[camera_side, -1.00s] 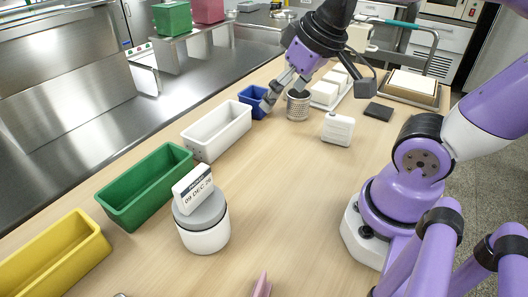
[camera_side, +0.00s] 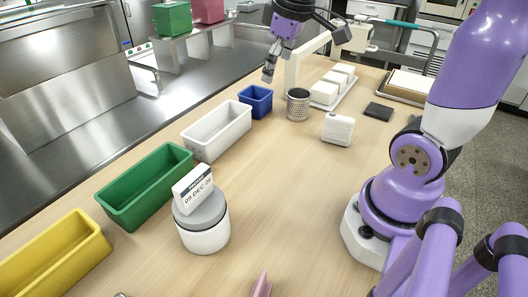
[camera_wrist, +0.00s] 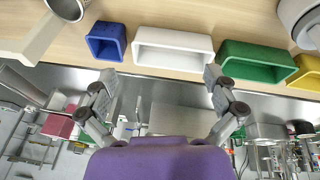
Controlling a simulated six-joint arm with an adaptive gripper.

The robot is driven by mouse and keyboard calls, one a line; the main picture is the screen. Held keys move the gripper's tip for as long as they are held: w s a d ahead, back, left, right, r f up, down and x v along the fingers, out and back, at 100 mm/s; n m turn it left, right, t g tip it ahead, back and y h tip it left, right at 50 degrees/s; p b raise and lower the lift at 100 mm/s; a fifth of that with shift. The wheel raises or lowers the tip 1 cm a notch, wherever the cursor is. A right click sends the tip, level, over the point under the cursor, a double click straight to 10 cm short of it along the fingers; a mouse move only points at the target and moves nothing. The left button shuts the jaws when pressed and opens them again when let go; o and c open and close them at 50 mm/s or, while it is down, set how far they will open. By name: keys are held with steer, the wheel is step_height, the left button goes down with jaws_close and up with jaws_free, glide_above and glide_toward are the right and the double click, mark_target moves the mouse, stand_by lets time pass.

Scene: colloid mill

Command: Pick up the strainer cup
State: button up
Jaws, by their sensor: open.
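The strainer cup (camera_side: 298,104) is a grey perforated metal cylinder standing upright on the wooden table, just right of the small blue bin in the side view. In the wrist view the cup (camera_wrist: 66,8) shows at the top left, partly cut off by the frame edge. My gripper (camera_side: 268,78) is raised above and behind the blue bin, up and left of the cup and apart from it. In the wrist view its two fingers (camera_wrist: 160,75) are spread wide with nothing between them.
Blue (camera_side: 257,100), white (camera_side: 217,130), green (camera_side: 146,186) and yellow (camera_side: 52,255) bins line the table's left edge. A cream post and arm (camera_side: 291,70) stands behind the cup. A white block tray (camera_side: 335,92) and white container (camera_side: 338,128) are to its right.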

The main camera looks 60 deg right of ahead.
steer(key=w+d+f+g, duration=0.2)
steer(key=w+d, duration=0.1)
steer(key=d, duration=0.6)
steer(key=n+g+y, duration=0.1)
steer(key=n, duration=0.1)
glide_toward(299, 100)
steer(key=d+f, duration=0.2)
steer(key=d, duration=0.1)
steer(key=f, duration=0.3)
steer(key=w+f, duration=0.1)
steer(key=f, duration=0.5)
steer(key=shift+w+a+f, duration=0.15)
steer(key=shift+w+f, duration=0.05)
steer(key=shift+f, duration=0.2)
steer(key=c, duration=1.1)
